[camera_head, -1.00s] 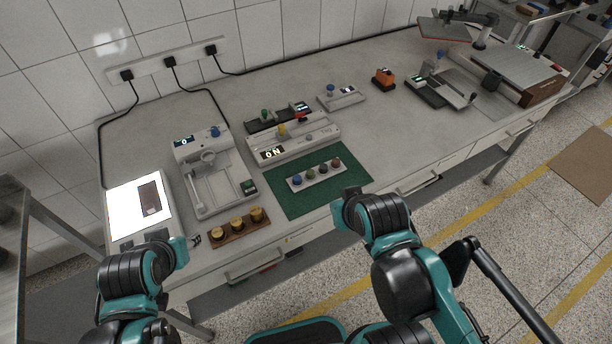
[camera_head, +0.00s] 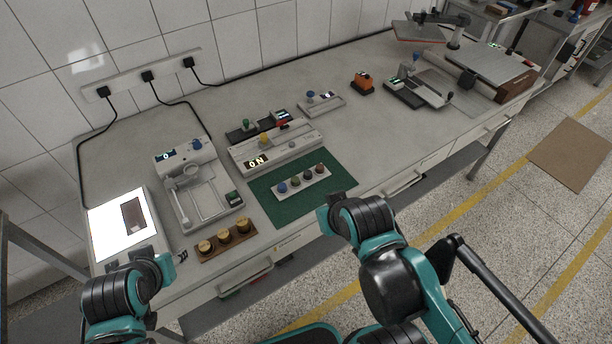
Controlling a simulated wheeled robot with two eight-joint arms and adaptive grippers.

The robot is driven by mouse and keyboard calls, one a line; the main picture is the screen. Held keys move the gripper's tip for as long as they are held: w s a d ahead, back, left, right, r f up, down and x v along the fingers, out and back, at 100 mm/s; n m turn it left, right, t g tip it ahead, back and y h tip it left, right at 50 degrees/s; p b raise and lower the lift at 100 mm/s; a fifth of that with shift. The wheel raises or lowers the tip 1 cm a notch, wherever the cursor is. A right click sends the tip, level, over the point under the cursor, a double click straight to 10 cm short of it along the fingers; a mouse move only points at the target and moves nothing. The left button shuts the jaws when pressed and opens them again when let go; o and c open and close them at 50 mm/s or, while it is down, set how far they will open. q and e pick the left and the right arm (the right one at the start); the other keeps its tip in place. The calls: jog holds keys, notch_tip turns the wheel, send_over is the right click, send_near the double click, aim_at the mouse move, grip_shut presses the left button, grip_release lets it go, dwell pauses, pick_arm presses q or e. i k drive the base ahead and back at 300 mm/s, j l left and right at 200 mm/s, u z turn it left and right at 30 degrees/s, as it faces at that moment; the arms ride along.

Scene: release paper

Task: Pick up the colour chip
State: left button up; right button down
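Nothing in view is labelled as the colour chip. A flat dark brown rectangle (camera_head: 133,216) lies on the glowing white light panel (camera_head: 105,236) at the table's left end and could be it. A white strip (camera_head: 304,188) with several small coloured knobs lies on the green mat (camera_head: 290,208). My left gripper (camera_head: 181,257) is by the table's front left edge, to the lower right of the panel and apart from the rectangle. My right gripper (camera_head: 326,208) is by the front edge near the mat's right corner. Their fingers are too small and hidden to read.
A wooden block (camera_head: 226,241) with brass weights stands near the front edge. A grey device (camera_head: 195,185) is right of the panel, and a long device (camera_head: 275,145) is behind the mat. An orange device (camera_head: 363,82) stands farther right, with bare tabletop around it.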

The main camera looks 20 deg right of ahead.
aim_at(319, 167)
jog(key=i+l, duration=0.25)
jog(key=l, duration=0.15)
jog(key=i+l+z, duration=0.1)
jog(key=l, duration=0.3)
jog(key=i+l, duration=0.35)
